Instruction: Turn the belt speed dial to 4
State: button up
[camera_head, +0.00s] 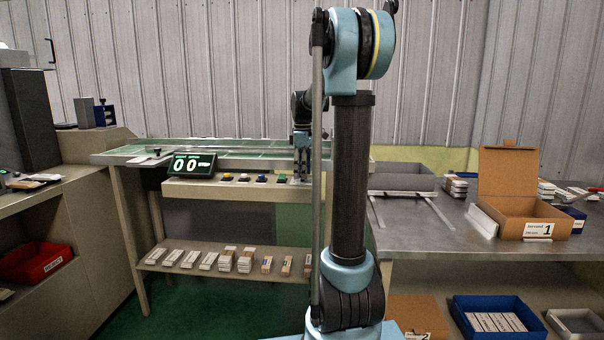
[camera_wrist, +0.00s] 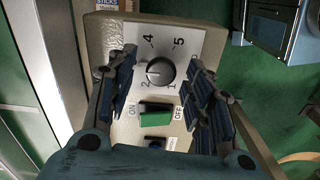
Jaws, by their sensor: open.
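My gripper (camera_wrist: 162,68) is open, with one finger on each side of the dial and gaps between. In the head view my gripper (camera_head: 301,165) is over the right end of the control ledge (camera_head: 210,189), and the dial is hidden.
A green ON/OFF switch (camera_wrist: 155,108) sits close below the dial, with another switch (camera_wrist: 157,146) beyond it. A display (camera_head: 191,165) reads 00. Several buttons line the ledge. An open cardboard box (camera_head: 508,208) stands on the right table.

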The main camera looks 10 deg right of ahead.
jog(key=shift+f, duration=0.15)
jog(key=c, duration=1)
jog(key=shift+c, duration=0.2)
jog(key=shift+m, duration=0.3)
jog(key=m, duration=1.1)
jog(key=shift+w, duration=0.1)
jog(key=shift+m, duration=0.3)
